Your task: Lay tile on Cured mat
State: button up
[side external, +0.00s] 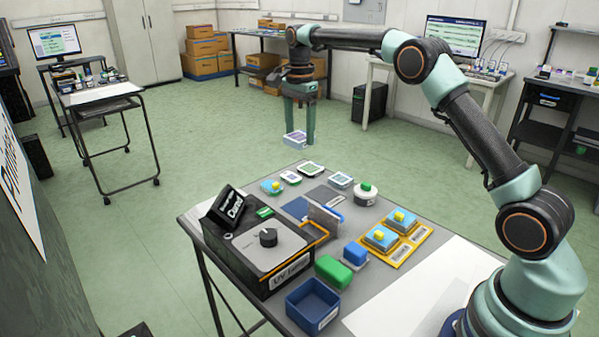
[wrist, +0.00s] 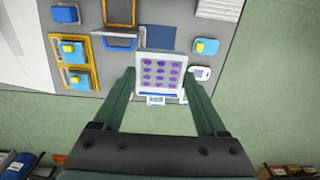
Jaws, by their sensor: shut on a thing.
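My gripper (side external: 298,128) is shut on a white tile with purple dots (wrist: 160,73) and holds it raised near the table's far edge. The tile also shows low between the fingers in the side view (side external: 295,139). In the wrist view the fingertips (wrist: 160,82) stand at both sides of the tile.
A black UV box with a knob (side external: 268,238) stands at the table's left front. Small tiles (side external: 309,168) lie along the far edge. A white round pot with a green top (side external: 365,193), yellow trays (side external: 395,240) and a blue bin (side external: 312,304) take up more room.

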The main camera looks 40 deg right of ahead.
aim_at(300, 207)
notch_tip(300, 207, down, 20)
jog(key=shift+d+r, duration=0.1)
dwell(0.5)
jog(key=o, duration=1.2)
jog(key=shift+c, duration=0.2)
